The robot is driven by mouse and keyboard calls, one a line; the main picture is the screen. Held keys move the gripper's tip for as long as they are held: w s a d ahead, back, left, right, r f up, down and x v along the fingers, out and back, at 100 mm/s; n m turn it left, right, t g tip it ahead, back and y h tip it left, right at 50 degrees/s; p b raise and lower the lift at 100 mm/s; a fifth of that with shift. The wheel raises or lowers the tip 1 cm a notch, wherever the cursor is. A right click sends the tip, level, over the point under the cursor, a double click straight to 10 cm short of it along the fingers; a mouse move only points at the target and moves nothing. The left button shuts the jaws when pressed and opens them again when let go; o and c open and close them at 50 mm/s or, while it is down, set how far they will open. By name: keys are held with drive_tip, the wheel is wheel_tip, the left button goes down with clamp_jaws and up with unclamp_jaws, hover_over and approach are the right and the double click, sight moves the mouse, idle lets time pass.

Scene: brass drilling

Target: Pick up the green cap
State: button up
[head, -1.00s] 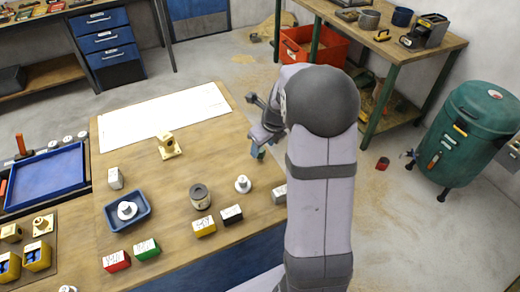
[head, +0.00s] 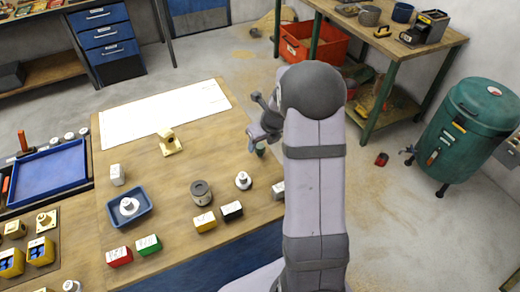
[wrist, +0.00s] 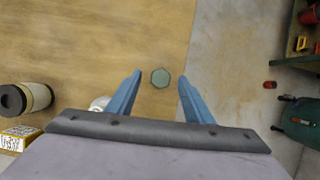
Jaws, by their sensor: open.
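The green cap (wrist: 160,78) is a small hexagonal, grey-green piece near the table's right edge in the wrist view. My gripper (wrist: 160,76) is open, with one blue finger on each side of the cap in the picture and gaps on both sides. I cannot tell how far the fingertips are above it. In the head view my gripper (head: 256,147) is low over the right side of the table, and a small greenish patch shows at its fingers. My arm hides part of that area.
A brass bracket (head: 169,142) is further back. The table (head: 225,140) is bare around the cap.

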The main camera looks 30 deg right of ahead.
sight(260, 147)
drive_tip(key=shift+x, duration=1.9)
drive_tip(key=shift+s+d, duration=0.1)
drive_tip(key=shift+s, duration=0.05)
drive_tip(key=c, duration=1.1)
drive_tip(key=shift+c, duration=0.2)
drive_tip(key=shift+r, duration=5)
